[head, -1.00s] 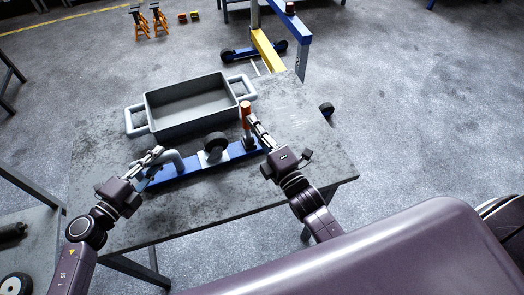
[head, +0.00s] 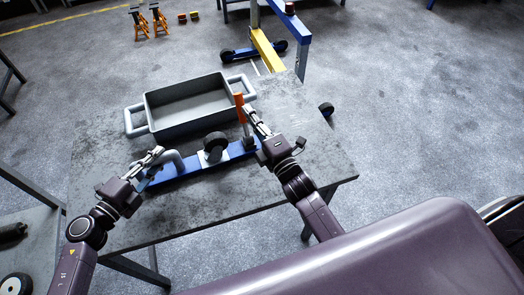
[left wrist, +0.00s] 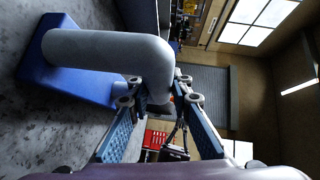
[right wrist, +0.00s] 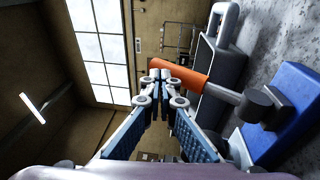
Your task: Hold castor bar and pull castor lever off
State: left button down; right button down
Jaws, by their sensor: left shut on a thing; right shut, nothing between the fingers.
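The blue castor bar (head: 190,168) lies on the table, with a black castor wheel (head: 215,141) at its middle and a bent grey handle (head: 176,159) at its left end. My left gripper (head: 157,153) is shut on this handle; the left wrist view shows the handle's bent end (left wrist: 155,70) between the fingers. The castor lever (head: 239,101), with an orange grip and grey rod, stands tilted at the bar's right end. My right gripper (head: 248,111) is shut and empty beside the orange grip (right wrist: 185,74); whether they touch is hard to tell.
A grey tray (head: 187,127) with side handles stands behind the bar, close to the lever. The table (head: 290,150) is clear on the right and at the front. A blue and yellow jack frame (head: 266,50) and orange stands (head: 158,20) are on the floor beyond.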

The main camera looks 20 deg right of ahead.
pick_arm(q)
jog(key=shift+f, duration=0.1)
jog(key=shift+w, duration=0.1)
pick_arm(e)
jog(key=s+d+r, duration=0.2)
jog(key=s+r, duration=0.5)
jog(key=s, duration=0.5)
jog(key=shift+d, duration=0.35)
pick_arm(q)
jog(key=c, duration=1.7)
grip_release()
pick_arm(e)
jog(key=shift+w, duration=0.1)
